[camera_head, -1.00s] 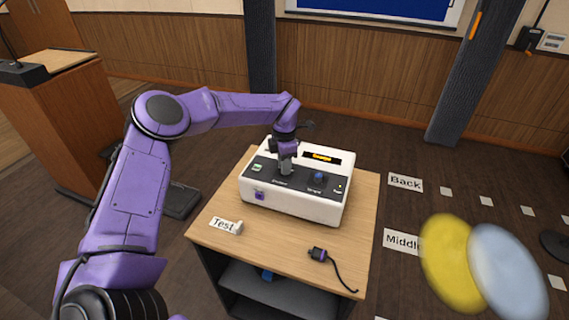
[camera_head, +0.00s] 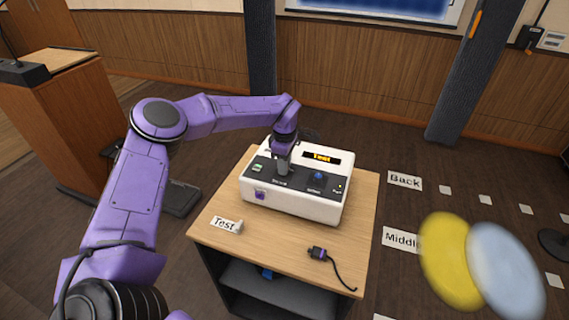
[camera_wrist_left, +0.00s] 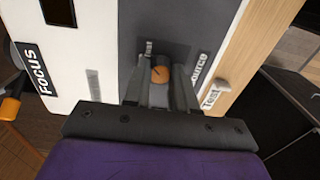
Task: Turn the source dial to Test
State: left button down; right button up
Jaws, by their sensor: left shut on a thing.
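The source dial (camera_wrist_left: 160,75) has an orange top with a dark pointer line and sits between my left gripper's fingers in the left wrist view. My left gripper (camera_head: 283,171) reaches down onto the top of the white control box (camera_head: 292,208) and is shut on the dial. The gripper hides the dial in the head view. The display (camera_head: 321,157) on the box reads "Test" in yellow letters. My right gripper is not in view.
The box stands on a wooden table (camera_head: 213,244). A blue knob (camera_head: 319,175) is right of my left gripper. A "Test" card (camera_head: 226,224) and a purple plug with a black cable (camera_head: 318,253) lie in front. A lectern (camera_head: 60,130) stands at left.

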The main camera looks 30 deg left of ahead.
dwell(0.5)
pick_arm(q)
jog(key=c, duration=0.9)
grip_release()
notch_tip(320, 180, up, 11)
jog(key=shift+f+b, duration=0.2)
jog(key=shift+b, duration=1.05)
